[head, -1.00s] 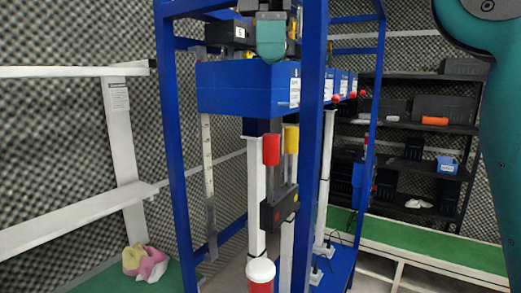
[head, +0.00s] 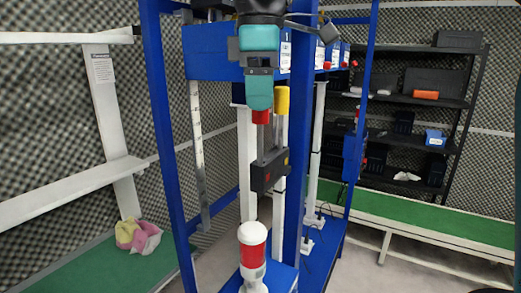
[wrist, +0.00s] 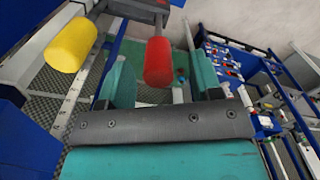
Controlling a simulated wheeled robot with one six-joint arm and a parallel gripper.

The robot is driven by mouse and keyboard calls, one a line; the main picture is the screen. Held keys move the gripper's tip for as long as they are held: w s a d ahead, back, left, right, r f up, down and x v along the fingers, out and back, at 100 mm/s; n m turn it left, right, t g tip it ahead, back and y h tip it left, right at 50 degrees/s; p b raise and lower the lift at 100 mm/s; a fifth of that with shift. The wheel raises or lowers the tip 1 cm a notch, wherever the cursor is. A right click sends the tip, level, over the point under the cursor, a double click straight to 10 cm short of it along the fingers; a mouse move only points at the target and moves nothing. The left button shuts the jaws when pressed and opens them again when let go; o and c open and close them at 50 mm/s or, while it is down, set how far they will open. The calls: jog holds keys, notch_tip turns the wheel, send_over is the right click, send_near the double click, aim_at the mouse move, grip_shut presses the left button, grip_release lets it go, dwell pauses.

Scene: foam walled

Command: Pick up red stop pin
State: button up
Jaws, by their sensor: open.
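The red stop pin (head: 262,117) stands upright in a black holder (head: 268,170), beside a yellow pin (head: 282,100). My gripper (head: 260,98) is above the red pin, its teal fingers covering the pin's upper part in the head view. In the wrist view, the red pin (wrist: 158,62) shows between the two open teal fingers (wrist: 160,75), with a gap visible on both sides. The yellow pin (wrist: 70,45) is outside the fingers, to the left. I cannot tell how deep the red pin sits between the fingers.
Blue frame posts (head: 168,150) stand on both sides of the holder, and a blue box (head: 210,52) is behind my gripper. A red and white beacon (head: 253,246) stands in front, below. Dark shelves (head: 415,100) are at the back right.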

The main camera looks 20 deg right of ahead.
aim_at(260, 122)
notch_tip(260, 122, down, 4)
jog(key=shift+r+b, duration=0.25)
jog(key=shift+b, duration=0.85)
jog(key=shift+r, duration=0.1)
jog(key=c, duration=1.1)
